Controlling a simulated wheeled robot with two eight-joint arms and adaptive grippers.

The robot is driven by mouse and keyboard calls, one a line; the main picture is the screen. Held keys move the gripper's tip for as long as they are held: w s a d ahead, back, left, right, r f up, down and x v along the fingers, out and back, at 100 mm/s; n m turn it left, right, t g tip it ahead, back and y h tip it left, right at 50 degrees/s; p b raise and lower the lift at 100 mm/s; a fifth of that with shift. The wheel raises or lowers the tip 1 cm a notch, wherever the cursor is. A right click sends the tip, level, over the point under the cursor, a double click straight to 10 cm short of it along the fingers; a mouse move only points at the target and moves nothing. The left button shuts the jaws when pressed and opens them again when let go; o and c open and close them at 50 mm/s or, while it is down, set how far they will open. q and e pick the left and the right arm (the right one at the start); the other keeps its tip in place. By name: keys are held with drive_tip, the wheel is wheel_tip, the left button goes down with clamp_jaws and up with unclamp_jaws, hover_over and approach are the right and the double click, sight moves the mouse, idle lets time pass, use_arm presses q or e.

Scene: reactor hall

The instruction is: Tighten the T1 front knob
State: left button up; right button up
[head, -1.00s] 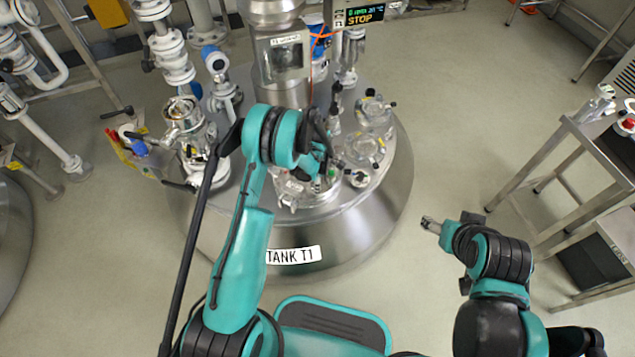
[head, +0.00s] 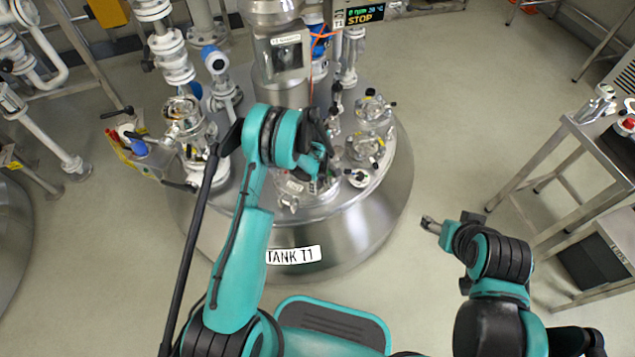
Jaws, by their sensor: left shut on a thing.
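The steel tank T1 (head: 345,240) stands ahead of me with a "TANK T1" label on its front. My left arm reaches over its top, and my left gripper (head: 319,182) points down at the front part of the lid. It is shut on what appears to be the T1 front knob, which is mostly hidden behind the fingers and wrist. A small silver clamp fitting (head: 289,204) shows just left of the gripper. My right gripper (head: 431,225) is empty in free air right of the tank; its finger opening is too small to judge.
Glass ports (head: 365,148) stand right of my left gripper. A valve assembly (head: 185,130) stands to the left, and a column with a display reading STOP (head: 358,16) rises behind. A steel cart (head: 575,150) is at the right. Floor between tank and cart is clear.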

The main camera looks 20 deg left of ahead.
use_arm(q)
drive_tip(key=o, duration=1.2)
drive_tip(key=shift+c, duration=0.2)
wheel_tip(320, 180, up, 12)
